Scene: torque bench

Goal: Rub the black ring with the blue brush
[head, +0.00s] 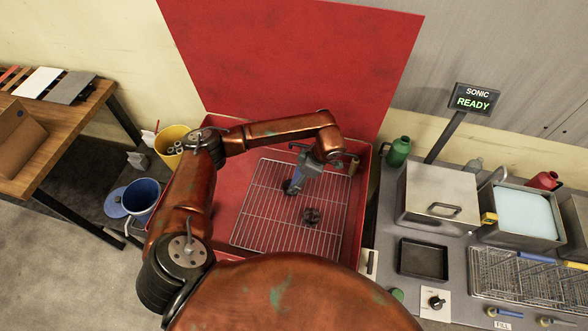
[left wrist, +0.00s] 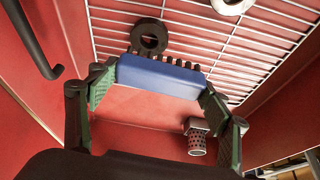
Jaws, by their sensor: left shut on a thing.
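My left gripper (left wrist: 160,105) is shut on the blue brush (left wrist: 160,76), one green-padded finger at each end of its block. The brush's dark bristles point away from the camera toward the wire rack (left wrist: 103,22). The black ring (left wrist: 148,37) lies at the rack, just beyond the left part of the bristles. I cannot tell whether the bristles touch it. In the head view my left arm reaches over the red basin, with the left gripper (head: 292,187) low over the rack. The brush is not clear there. My right gripper is not in view.
A dark part (head: 312,216) lies on the rack. A pale ring (left wrist: 232,4) and a knurled grey fitting (left wrist: 196,138) show in the wrist view. The red basin wall (head: 361,190) surrounds the rack. A grey bench with trays (head: 424,259) stands right; yellow (head: 172,139) and blue (head: 141,195) buckets stand left.

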